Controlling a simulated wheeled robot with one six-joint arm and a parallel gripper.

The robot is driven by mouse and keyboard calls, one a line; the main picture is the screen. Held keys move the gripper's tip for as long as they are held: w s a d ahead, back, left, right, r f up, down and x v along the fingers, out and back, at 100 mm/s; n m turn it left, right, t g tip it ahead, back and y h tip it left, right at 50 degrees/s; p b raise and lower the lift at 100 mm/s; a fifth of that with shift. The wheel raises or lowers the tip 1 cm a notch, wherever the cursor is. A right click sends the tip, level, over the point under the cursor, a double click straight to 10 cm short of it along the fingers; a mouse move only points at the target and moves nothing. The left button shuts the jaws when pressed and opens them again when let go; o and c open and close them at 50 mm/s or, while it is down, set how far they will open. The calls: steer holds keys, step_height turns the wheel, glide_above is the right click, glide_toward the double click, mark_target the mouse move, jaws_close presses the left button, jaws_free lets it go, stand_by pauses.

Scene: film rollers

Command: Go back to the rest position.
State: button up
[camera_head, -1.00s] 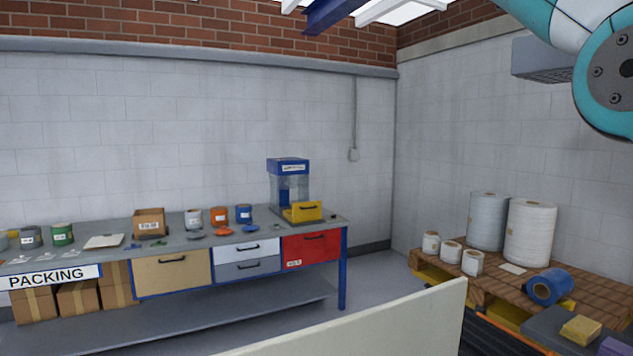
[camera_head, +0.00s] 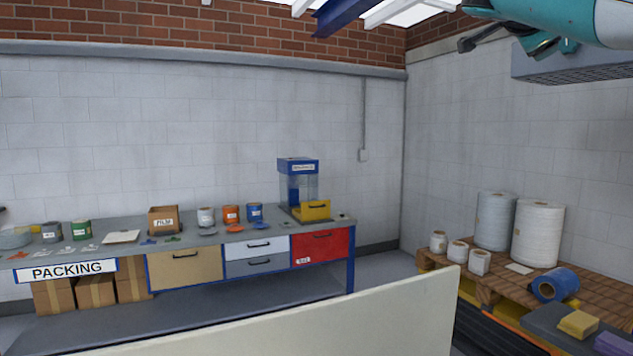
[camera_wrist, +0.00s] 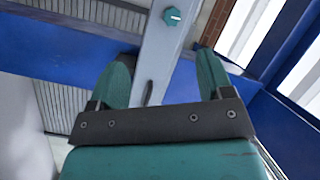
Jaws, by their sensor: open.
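My gripper (camera_wrist: 162,80) shows in the wrist view with its two teal fingers apart and nothing between them. It points up toward the ceiling, with a blue beam (camera_wrist: 50,62) and bright roof panels beyond it. A grey bar with a teal knob (camera_wrist: 172,17) shows behind the fingers. In the head view, part of my arm is at the top right, high above the pallet and in front of the wall. A dark gripper-like part shows at its left end there, too small to tell finely.
A packing bench (camera_head: 120,244) with drawers, tins and a blue machine (camera_head: 298,182) stands along the back wall. A pallet (camera_head: 505,282) at right holds large white rolls (camera_head: 538,234), small rolls and a blue roll (camera_head: 553,285). A pale panel (camera_head: 400,310) crosses the near foreground.

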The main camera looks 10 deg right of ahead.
steer(key=w+a+f+n+t+y, duration=0.2)
steer(key=w+a+f+n+y, duration=0.35)
steer(key=a+f+n, duration=0.35)
steer(key=s+a+f+n+g+y, duration=0.1)
steer(key=s+a+f+n+y, duration=0.1)
steer(key=a+f+n+y, duration=0.45)
steer(key=s+a+f+n+g+y, duration=0.1)
steer(key=s+a+f+n, duration=0.2)
steer(key=a+f, duration=0.45)
steer(key=s+a+f+n+g+y, duration=0.1)
steer(key=s+a+f+n+g, duration=0.2)
steer(key=s+f, duration=0.4)
steer(key=s+a+f+n+g+y, duration=0.2)
steer(key=s+a+f+n+g, duration=0.2)
steer(key=s+f, duration=0.4)
steer(key=s+a+f+n+g+y, duration=0.2)
steer(key=s+f, duration=0.5)
steer(key=s, duration=0.6)
steer(key=a+n+g, duration=0.1)
steer(key=n, duration=0.1)
steer(key=shift+a+f+n+b, duration=0.15)
steer(key=shift+a+n+b, duration=0.2)
